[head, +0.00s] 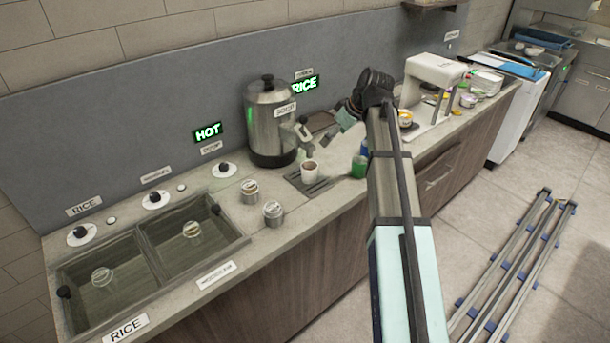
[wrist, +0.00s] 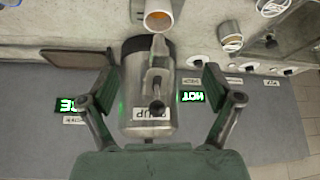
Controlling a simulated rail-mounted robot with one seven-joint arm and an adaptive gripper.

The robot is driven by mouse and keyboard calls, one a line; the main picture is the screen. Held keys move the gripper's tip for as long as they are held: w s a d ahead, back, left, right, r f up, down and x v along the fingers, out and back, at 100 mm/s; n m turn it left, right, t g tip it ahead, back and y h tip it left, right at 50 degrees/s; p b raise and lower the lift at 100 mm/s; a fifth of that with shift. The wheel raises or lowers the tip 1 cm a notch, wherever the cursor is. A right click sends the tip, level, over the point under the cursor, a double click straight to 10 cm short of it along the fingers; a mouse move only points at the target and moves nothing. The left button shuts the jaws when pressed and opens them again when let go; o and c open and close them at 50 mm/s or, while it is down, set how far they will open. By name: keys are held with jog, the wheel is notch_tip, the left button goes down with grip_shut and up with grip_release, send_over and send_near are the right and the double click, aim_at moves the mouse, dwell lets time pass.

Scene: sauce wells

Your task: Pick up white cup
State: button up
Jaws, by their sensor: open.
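The white cup (head: 310,171) stands upright on the dark drip tray (head: 297,180) in front of the steel soup dispenser (head: 268,122), below its tap. Its inside looks brownish-orange. In the wrist view, which is upside down, the cup (wrist: 158,20) is at the top centre, partly cut off by the frame edge. My gripper (wrist: 160,78) is open, its fingers spread either side of the dispenser in that view, with nothing between them. In the head view my gripper (head: 340,122) is above and right of the cup, apart from it; my arm partly hides it.
Two steel cups (head: 273,214) stand on the counter left of the tray. A green cup (head: 358,167) is right of the tray, close to my arm. A white machine (head: 435,72) stands farther right.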

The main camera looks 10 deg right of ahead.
jog(key=p, duration=0.3)
send_near(312, 163)
jog(key=s+a+f, duration=0.1)
jog(key=a+f, duration=0.1)
jog(key=a, duration=0.1)
jog(key=shift+d+p+x, duration=0.15)
jog(key=shift+p+x, duration=0.55)
jog(key=shift+x, duration=0.45)
jog(key=shift+d+p+x, duration=0.1)
jog(key=shift+p+x, duration=0.6)
jog(key=shift+x, duration=0.5)
jog(key=shift+f, duration=0.1)
grip_shut()
